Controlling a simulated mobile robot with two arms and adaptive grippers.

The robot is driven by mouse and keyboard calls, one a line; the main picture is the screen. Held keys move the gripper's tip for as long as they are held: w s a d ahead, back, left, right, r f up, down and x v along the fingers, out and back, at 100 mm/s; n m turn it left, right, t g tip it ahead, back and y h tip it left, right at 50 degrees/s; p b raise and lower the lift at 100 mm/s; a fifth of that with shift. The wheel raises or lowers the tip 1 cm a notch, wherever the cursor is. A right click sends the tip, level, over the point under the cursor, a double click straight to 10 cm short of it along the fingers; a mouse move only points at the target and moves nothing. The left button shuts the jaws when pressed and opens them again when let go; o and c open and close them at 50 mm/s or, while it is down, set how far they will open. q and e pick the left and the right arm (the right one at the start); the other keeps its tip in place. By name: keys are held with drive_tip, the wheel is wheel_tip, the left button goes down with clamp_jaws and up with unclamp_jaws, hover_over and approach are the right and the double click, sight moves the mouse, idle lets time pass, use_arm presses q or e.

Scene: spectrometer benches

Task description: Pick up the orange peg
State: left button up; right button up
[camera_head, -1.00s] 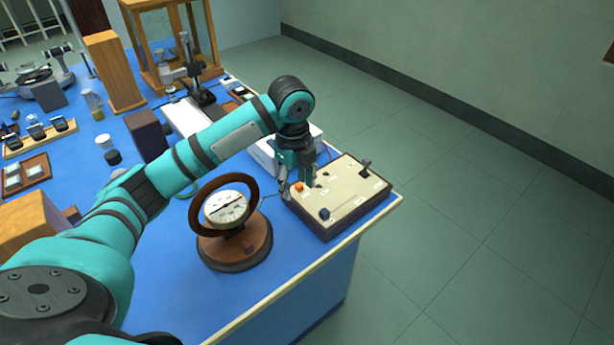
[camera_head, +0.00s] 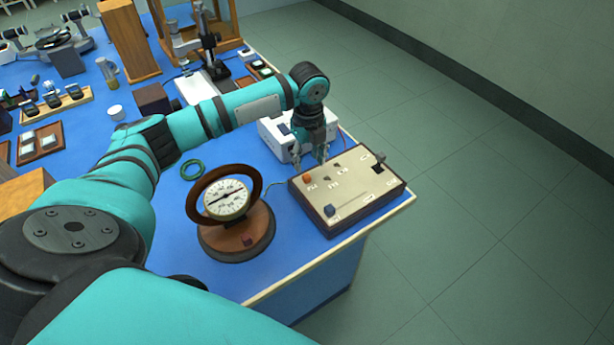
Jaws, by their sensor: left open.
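The orange peg (camera_head: 308,177) is a small orange knob near the left corner of a cream-topped box (camera_head: 350,200), which stands at the table's right edge. My left gripper (camera_head: 309,161) is open and points down. Its fingertips appear just beyond the peg, near the box's far edge. The peg shows clear of the fingers, and nothing is seen between them. Their exact height above the box is hard to tell. My right gripper is not in view.
A round dial instrument (camera_head: 228,200) on a wooden base stands left of the box. A dark blue knob (camera_head: 330,210) and a dark lever (camera_head: 379,158) rise from the box top. A white device (camera_head: 275,135) stands behind the gripper. Floor lies beyond the table edge.

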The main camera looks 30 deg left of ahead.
sight(306, 175)
use_arm(q)
drive_tip(key=shift+s+f, duration=0.1)
drive_tip(key=shift+f, duration=0.35)
drive_tip(key=f, duration=0.1)
drive_tip(key=f+p, duration=0.1)
drive_tip(key=f, duration=0.2)
drive_tip(key=shift+s+a+f, duration=0.15)
drive_tip(key=shift+a+f, duration=0.05)
drive_tip(key=shift+a, duration=0.05)
drive_tip(key=shift+f, duration=0.15)
drive_tip(key=c, duration=0.6)
clamp_jaws()
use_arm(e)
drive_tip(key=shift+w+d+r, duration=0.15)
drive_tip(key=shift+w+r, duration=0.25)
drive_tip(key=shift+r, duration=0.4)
